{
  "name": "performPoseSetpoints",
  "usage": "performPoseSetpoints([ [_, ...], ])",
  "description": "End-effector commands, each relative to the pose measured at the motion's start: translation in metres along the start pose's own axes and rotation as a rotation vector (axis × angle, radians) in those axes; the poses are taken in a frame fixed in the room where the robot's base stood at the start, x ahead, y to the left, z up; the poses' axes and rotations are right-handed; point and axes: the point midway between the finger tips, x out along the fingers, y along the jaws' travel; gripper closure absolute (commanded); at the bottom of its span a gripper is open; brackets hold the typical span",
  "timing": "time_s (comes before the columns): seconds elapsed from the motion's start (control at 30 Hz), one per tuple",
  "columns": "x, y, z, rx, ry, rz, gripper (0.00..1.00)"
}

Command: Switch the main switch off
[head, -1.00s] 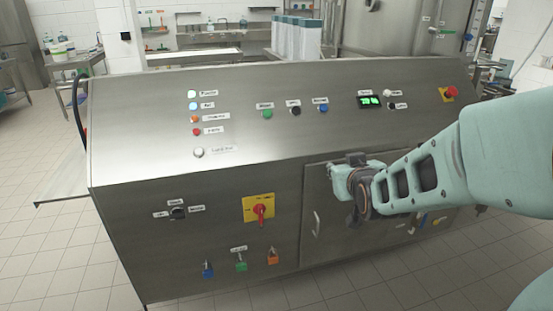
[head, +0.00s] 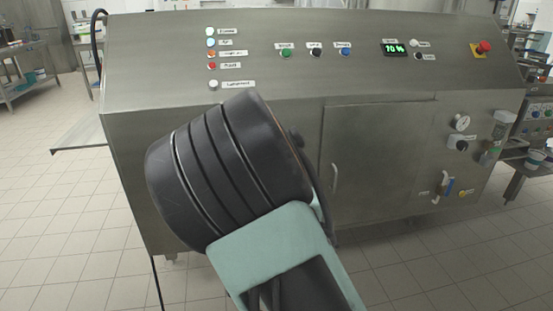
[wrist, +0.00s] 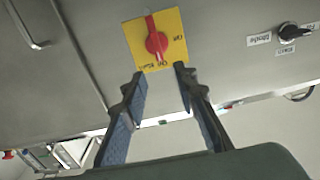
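The main switch is a red rotary handle (wrist: 156,40) on a yellow square plate (wrist: 171,28), seen upside down in the wrist view. The handle lies nearly vertical in that picture, in line with the "On" label; the "Off" label is at the plate's right side. My gripper (wrist: 160,80) is open and empty, its two fingers apart and pointing at the switch. The fingertips appear just below the plate in the picture; I see no contact with the handle. In the head view my arm hides the switch and the gripper.
The steel machine cabinet (head: 390,160) has a door with a handle (head: 335,178). A black selector knob (wrist: 288,31) is right of the switch in the wrist view. The sloped panel has buttons, a green display (head: 395,48) and a red emergency stop (head: 484,47).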

Motion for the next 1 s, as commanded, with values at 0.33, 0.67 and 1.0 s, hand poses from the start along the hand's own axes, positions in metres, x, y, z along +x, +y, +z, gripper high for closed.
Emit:
performPoseSetpoints([
  [0.33, 0.061, 0.000, 0.001, -0.004, 0.000, 0.000, 0.73],
  [0.67, 0.092, 0.001, 0.000, -0.001, -0.002, 0.001, 0.73],
  [1.0, 0.095, 0.001, 0.000, -0.001, -0.002, 0.001, 0.74],
])
